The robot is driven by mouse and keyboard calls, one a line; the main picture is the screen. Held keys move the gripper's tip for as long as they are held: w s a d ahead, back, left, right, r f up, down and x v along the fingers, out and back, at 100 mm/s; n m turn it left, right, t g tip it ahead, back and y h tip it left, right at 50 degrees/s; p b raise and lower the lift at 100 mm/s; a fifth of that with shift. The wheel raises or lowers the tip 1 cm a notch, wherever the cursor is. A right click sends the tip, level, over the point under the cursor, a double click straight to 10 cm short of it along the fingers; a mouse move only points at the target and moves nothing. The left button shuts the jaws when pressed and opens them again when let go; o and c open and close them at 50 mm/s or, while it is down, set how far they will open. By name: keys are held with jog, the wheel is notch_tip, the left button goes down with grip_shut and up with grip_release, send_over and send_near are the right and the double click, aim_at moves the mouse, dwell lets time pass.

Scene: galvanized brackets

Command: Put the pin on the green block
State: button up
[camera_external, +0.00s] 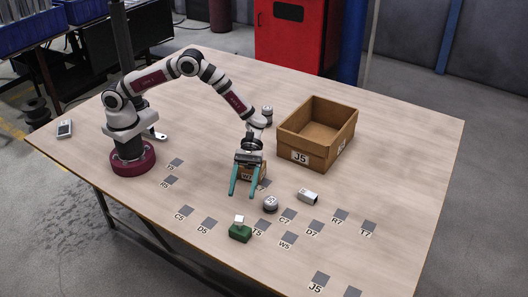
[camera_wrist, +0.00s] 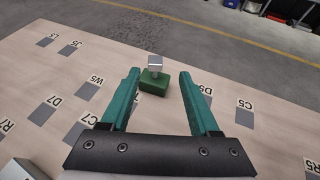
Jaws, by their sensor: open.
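The green block (camera_external: 240,233) lies on the table near its front edge. A small silver, box-shaped piece (camera_external: 239,220) stands on top of it; I cannot tell whether this is the pin. In the wrist view the green block (camera_wrist: 154,82) and the silver piece (camera_wrist: 156,61) show ahead, between the fingers in the picture. My gripper (camera_external: 243,193) is open and empty, its teal fingers pointing toward the block from behind, apart from it. Its fingers also show in the wrist view (camera_wrist: 159,75).
A silver bracket (camera_external: 308,196) and a round grey piece (camera_external: 270,203) lie right of the gripper. An open cardboard box (camera_external: 340,142) stands behind them. Flat grey labelled squares, such as D5 (camera_external: 209,223), mark the table. The table's left front is clear of raised objects.

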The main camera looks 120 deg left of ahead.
jog(key=s+d+r+m+g+y, duration=0.2)
jog(key=s+d+r+m+g, duration=0.1)
jog(key=s+r+m, duration=0.4)
jog(key=s+d+r+m+g+y, duration=0.25)
jog(key=s+m, duration=0.25)
jog(key=s, duration=0.3)
jog(key=s+a+r+m+y, duration=0.1)
jog(key=s+a+m+y, duration=0.3)
jog(key=s+m, duration=0.3)
jog(key=s+a+r+m+y, duration=0.2)
jog(key=s+a+m+y, duration=0.2)
jog(key=s, duration=1.1)
jog(key=m+y, duration=0.2)
jog(key=m, duration=0.2)
jog(key=shift+m, duration=0.3)
jog(key=shift+a+r+t, duration=0.1)
jog(key=shift+t, duration=0.15)
